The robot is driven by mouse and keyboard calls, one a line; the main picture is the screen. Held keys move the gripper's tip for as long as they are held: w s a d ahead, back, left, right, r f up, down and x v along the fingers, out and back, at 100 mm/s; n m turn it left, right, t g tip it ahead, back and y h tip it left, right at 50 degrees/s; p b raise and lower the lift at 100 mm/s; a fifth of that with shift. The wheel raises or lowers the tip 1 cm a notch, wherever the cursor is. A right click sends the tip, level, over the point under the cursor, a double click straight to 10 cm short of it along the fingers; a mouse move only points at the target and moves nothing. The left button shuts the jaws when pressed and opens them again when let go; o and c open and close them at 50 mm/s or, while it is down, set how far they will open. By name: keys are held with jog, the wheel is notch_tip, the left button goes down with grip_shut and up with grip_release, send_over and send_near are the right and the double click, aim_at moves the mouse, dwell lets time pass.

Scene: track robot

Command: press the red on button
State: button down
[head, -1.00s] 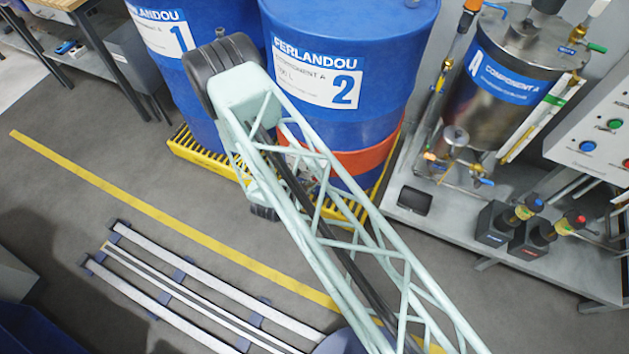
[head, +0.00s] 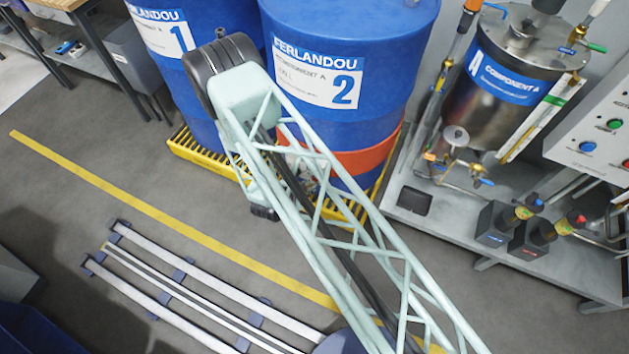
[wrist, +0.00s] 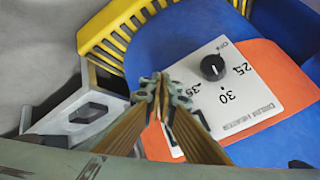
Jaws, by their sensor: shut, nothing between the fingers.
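A small red button (head: 626,163) shows at the right edge of the head view, partly cut off, on the white control panel (head: 577,135). The wrist view shows no red button. There my gripper (wrist: 158,86) is shut and empty, with its fingertips in front of the left edge of a white drum heater plate (wrist: 262,98) with a black knob (wrist: 213,67). I cannot tell whether they touch it.
Blue drum 2 (head: 352,50) with an orange heater band (head: 372,158) stands on a yellow spill pallet (head: 186,148). A steel tank (head: 487,110) and two black pumps stand on a grey bench at the right.

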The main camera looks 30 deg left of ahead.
jog(key=shift+w, duration=0.45)
dwell(0.5)
jog(key=shift+s+b, duration=0.3)
jog(key=shift+s, duration=0.25)
dwell(0.3)
jog(key=shift+s+d, duration=0.2)
jog(key=shift+s, duration=1.25)
jog(key=shift+s+d, duration=0.2)
jog(key=shift+s, duration=1.25)
